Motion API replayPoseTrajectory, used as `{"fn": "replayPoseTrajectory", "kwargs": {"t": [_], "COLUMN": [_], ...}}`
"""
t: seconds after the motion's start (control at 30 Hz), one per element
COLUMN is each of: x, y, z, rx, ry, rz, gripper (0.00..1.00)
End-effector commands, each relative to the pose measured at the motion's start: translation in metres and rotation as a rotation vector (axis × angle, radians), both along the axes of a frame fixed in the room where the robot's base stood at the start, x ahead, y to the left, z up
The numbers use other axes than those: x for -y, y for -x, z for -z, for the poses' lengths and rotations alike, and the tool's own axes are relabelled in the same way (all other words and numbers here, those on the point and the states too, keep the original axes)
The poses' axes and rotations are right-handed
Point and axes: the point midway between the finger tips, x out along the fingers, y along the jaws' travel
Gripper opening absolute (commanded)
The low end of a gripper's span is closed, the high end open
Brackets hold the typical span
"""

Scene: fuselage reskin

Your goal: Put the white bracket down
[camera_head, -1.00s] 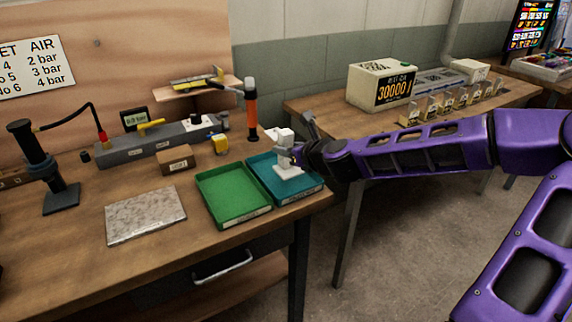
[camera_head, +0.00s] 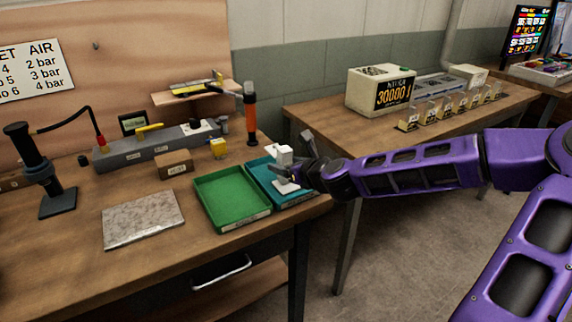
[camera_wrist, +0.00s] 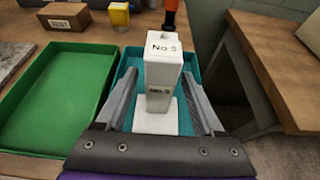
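The white bracket (camera_head: 285,157) stands upright on its flat base at the teal tray (camera_head: 308,197), on the workbench's right end. My gripper (camera_wrist: 161,73) has one grey finger on each side of the bracket's post, with narrow gaps showing between fingers and post. It looks open around the bracket. In the head view my gripper (camera_head: 300,168) reaches the bracket from the right and hides part of it.
The empty green tray (camera_head: 232,198) sits directly left of the teal tray. A cardboard box (camera_head: 174,164), a yellow item (camera_head: 217,148) and an orange-handled tool (camera_head: 250,117) stand behind. A grey plate (camera_head: 143,218) lies to the left. A second table (camera_head: 340,125) is at right.

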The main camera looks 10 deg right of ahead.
Motion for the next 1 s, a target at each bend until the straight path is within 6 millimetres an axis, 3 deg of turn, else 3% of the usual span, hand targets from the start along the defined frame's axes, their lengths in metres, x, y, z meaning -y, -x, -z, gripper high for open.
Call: {"fn": "replayPoseTrajectory", "kwargs": {"t": [0.27, 0.8, 1.0], "x": [0.003, 0.029, 0.034], "y": [0.006, 0.085, 0.101], "z": [-0.006, -0.041, -0.047], "rx": [0.0, -0.001, 0.0], "ry": [-0.001, -0.001, 0.0], "rz": [0.001, 0.005, 0.002], "gripper": [0.7, 0.7, 0.7]}}
